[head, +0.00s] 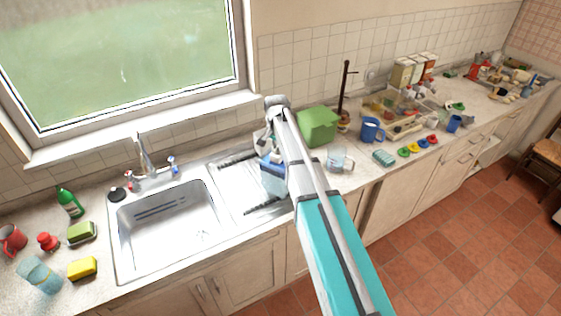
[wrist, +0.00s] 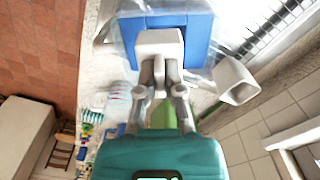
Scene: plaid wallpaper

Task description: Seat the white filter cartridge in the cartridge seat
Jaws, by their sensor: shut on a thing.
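In the wrist view my gripper (wrist: 161,75) is shut on the white filter cartridge (wrist: 159,43), a pale block with a narrower stem between the fingers. The cartridge overlaps a blue square insert (wrist: 198,38) inside a clear container. The cartridge seat itself is not clearly visible; the cartridge covers the middle of the insert. I cannot tell whether the cartridge touches it. In the head view the blue container (head: 271,180) stands on the drainboard, partly behind my arm. My fingertips and the cartridge are not clearly visible there.
A white hollow piece (wrist: 236,82) is beside the insert in the wrist view. A green box (head: 318,126) stands right of my arm, with a clear jug (head: 340,160) and blue mug (head: 372,130) beyond. The sink (head: 165,228) on the left is empty.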

